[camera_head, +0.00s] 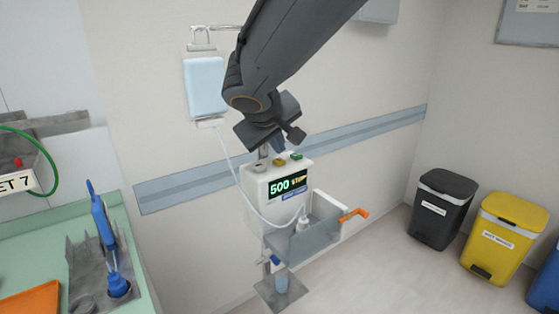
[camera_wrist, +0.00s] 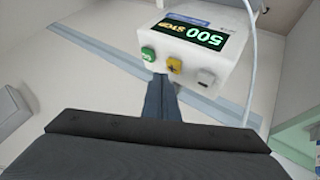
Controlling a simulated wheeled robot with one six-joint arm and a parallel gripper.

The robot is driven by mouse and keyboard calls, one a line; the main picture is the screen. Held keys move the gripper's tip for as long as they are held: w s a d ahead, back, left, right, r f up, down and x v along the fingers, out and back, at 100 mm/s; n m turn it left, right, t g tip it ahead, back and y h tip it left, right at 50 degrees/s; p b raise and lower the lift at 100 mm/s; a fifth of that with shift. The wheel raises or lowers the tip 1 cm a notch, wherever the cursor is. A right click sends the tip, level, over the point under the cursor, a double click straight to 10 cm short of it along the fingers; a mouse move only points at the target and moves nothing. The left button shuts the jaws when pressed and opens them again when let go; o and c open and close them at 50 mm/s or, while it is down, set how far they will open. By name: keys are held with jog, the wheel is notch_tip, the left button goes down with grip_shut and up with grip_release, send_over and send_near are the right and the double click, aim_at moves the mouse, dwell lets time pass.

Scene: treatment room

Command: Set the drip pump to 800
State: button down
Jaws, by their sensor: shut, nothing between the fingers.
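The white drip pump (camera_head: 275,190) is mounted on the wall side below a pale blue drip bag (camera_head: 205,87). Its display (camera_head: 287,186) reads 500 STOP; it shows upside down in the wrist view (camera_wrist: 193,33). On its top are a green button (camera_wrist: 148,54) marked GO, a yellow button (camera_wrist: 174,65) with a plus sign and a grey button (camera_wrist: 207,78) with a minus sign. My gripper (camera_wrist: 161,80) is shut and empty, its tips close to the yellow button. I cannot tell whether they touch it.
The drip tube (camera_head: 232,165) runs down past the pump's left side. A green counter (camera_head: 70,222) is at left; black (camera_head: 442,208) and yellow (camera_head: 503,238) bins stand at right.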

aim_at(279, 162)
jog(key=shift+f+b, duration=0.9)
jog(key=shift+b, duration=0.4)
dwell(0.8)
jog(key=shift+r, duration=0.15)
jog(key=shift+r+p, duration=0.5)
jog(key=shift+r, duration=0.25)
jog(key=shift+r+p, duration=1.6)
jog(key=shift+r, duration=0.95)
jog(key=shift+d, duration=0.1)
dwell(0.9)
